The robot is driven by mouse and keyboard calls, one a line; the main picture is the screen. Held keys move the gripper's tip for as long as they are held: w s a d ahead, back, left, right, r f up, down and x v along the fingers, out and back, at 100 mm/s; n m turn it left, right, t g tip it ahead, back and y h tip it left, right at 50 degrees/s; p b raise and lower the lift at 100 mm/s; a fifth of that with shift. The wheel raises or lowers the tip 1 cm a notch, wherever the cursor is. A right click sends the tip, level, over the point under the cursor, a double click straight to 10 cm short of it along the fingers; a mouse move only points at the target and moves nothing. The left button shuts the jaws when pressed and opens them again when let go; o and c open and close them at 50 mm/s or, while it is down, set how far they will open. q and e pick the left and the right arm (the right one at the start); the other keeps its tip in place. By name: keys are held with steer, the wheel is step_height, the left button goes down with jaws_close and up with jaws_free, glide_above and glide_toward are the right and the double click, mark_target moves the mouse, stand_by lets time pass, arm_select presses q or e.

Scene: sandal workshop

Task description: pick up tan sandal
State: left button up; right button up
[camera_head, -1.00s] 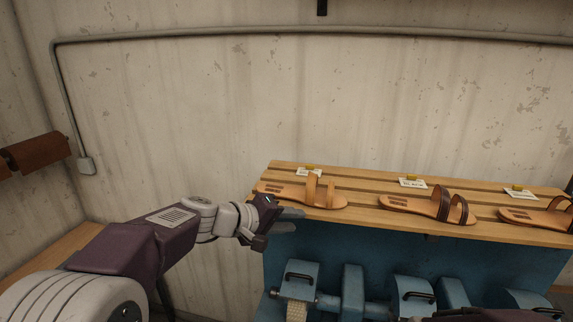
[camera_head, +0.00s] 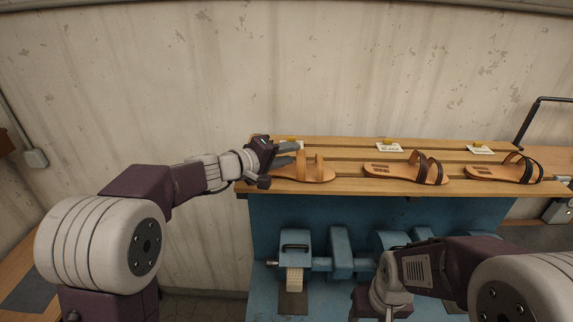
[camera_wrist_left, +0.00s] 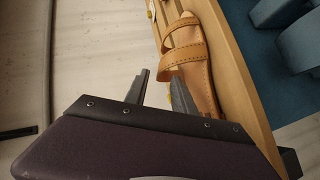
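The tan sandal (camera_head: 316,174), with tan straps, lies on the left end of the slatted wooden shelf (camera_head: 340,188). My left gripper (camera_head: 291,153) is over the shelf's left end, its fingers apart and pointing right, near the sandal's heel end and partly covering it.
A sandal with dark brown straps (camera_head: 405,170) lies mid-shelf, and another dark-strapped sandal (camera_head: 500,172) lies to the right. A blue machine (camera_head: 340,250) is below the shelf. The wall (camera_head: 150,80) is close behind.

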mark_target(299, 153)
arm_select(q)
steer(key=p+x, duration=0.1)
steer(key=x, duration=0.2)
steer(key=shift+w+d, duration=0.1)
steer(key=shift+d, duration=0.35)
steer(key=shift+d+f, duration=0.1)
steer(key=shift+d, duration=0.1)
steer(key=shift+a, duration=0.15)
steer(key=c, duration=0.5)
steer(key=shift+a, duration=0.3)
jaws_close()
arm_select(e)
steer(key=shift+d+r, duration=0.2)
steer(key=shift+r, duration=0.75)
arm_select(q)
steer(key=shift+d, duration=0.1)
